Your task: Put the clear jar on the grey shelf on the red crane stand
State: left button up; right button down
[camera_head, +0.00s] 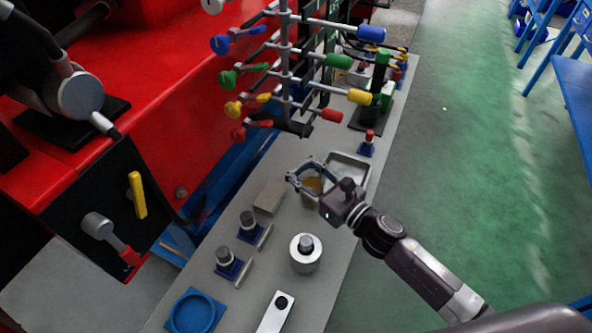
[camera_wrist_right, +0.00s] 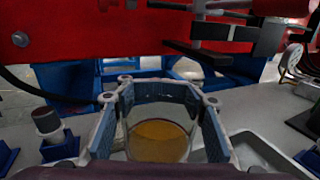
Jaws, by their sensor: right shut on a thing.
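The clear jar (camera_head: 313,186) with amber contents sits between the fingers of my right gripper (camera_head: 308,172). The gripper is shut around it above the grey shelf (camera_head: 335,262). In the right wrist view the jar (camera_wrist_right: 158,140) is upright between the two blue-padded fingers (camera_wrist_right: 160,95). I cannot tell whether its base touches the shelf. The red crane stand (camera_head: 190,120) runs along the left of the shelf. My left gripper is not in view.
A metal tray (camera_head: 350,168) is close beside the gripper. A tan block (camera_head: 269,197), a silver cylinder (camera_head: 305,262), a blue ring holder (camera_head: 194,312) and small blue-based posts stand on the shelf. Coloured levers (camera_head: 338,60) overhang its far part. Green floor is right.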

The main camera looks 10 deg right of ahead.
aim_at(304, 181)
jog(key=f, duration=0.3)
jog(key=shift+w+a+f, duration=0.15)
jog(key=shift+w+f, duration=0.1)
jog(key=shift+f+b, duration=0.2)
jog(key=shift+b, duration=0.15)
jog(key=c, duration=1.2)
grip_release()
jog(key=shift+r, duration=0.1)
